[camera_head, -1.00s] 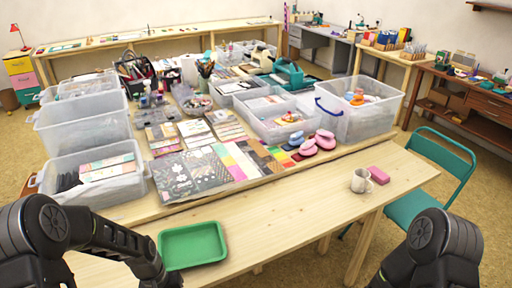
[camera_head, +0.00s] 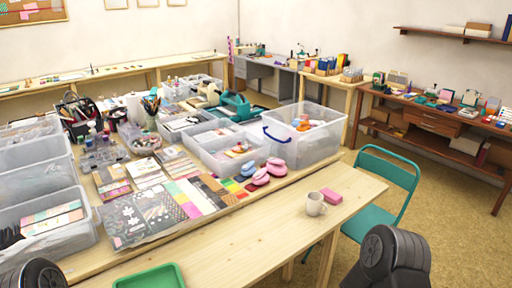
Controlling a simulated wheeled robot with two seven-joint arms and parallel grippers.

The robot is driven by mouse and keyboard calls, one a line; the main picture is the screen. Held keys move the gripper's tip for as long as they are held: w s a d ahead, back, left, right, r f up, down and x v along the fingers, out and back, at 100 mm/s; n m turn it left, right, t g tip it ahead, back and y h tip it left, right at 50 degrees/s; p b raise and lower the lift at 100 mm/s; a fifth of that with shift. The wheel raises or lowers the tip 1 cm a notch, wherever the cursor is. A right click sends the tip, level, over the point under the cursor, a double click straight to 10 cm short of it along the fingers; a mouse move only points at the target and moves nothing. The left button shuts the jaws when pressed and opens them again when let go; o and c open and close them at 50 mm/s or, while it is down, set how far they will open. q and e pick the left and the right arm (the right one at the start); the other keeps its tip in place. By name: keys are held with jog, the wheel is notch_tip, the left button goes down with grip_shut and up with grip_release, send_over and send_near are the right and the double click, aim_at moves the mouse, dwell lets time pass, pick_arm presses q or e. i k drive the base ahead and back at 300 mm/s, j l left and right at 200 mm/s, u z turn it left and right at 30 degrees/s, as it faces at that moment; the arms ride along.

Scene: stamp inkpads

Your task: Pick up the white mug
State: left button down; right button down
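The white mug (camera_head: 315,204) stands upright on the bare light-wood front part of the table (camera_head: 240,240), near its right end. Its handle points to the right. Nothing touches it except the table, and a pink block (camera_head: 331,196) lies just behind it to the right. A black part of my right arm shows at the lower right, and a black part of my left arm at the lower left corner. Neither gripper is in the picture.
A green tray (camera_head: 152,277) lies at the front edge of the picture. Pink stampers (camera_head: 262,176) and a clear bin (camera_head: 303,135) stand behind the mug. A teal chair (camera_head: 385,180) is right of the table. The wood left of the mug is clear.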

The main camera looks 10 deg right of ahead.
aim_at(315, 199)
jog(key=i+l, duration=0.2)
jog(key=l, duration=0.35)
jog(key=i+l+u, duration=0.1)
jog(key=l, duration=0.45)
jog(key=i+l, duration=0.25)
jog(key=l, duration=0.35)
jog(key=i+l+u, duration=0.1)
jog(key=l, duration=0.45)
jog(key=i+l, duration=0.25)
jog(key=l, duration=0.35)
jog(key=i+l+u, duration=0.1)
jog(key=l, duration=0.45)
jog(key=i+l, duration=0.2)
jog(key=l, duration=0.4)
jog(key=i+l, duration=0.1)
jog(key=l, duration=0.5)
jog(key=u, duration=0.05)
